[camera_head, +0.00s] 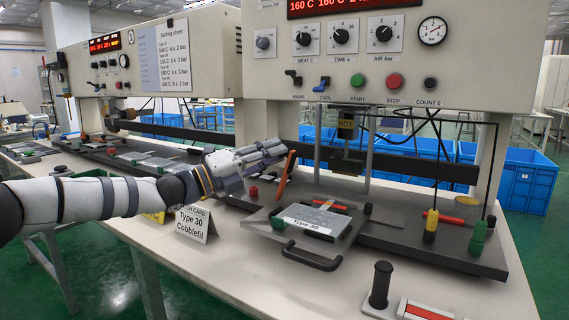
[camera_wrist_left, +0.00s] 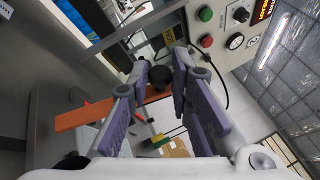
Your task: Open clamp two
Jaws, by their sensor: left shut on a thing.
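An orange lever (camera_head: 286,174) stands tilted upright at the left end of the dark press bed, beside the platen. My left gripper (camera_head: 285,151) reaches in from the left and is shut on the lever near its top. In the left wrist view the orange lever (camera_wrist_left: 85,116) runs between the fingers of my left gripper (camera_wrist_left: 168,65), with a black ball (camera_wrist_left: 160,73) near the fingertips. Another red-orange bar (camera_head: 331,204) lies flat behind the plate, and a further one (camera_head: 448,217) lies at the right. No clamp number is readable. My right gripper is out of view.
A plate labelled Type 30 (camera_head: 310,222) lies on a tray with a black handle (camera_head: 305,257). A Type 30 Cobblefil card (camera_head: 194,224) stands at the front left. Green and yellow posts (camera_head: 478,236) with cables stand at the right. The control panel (camera_head: 460,75) hangs above.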

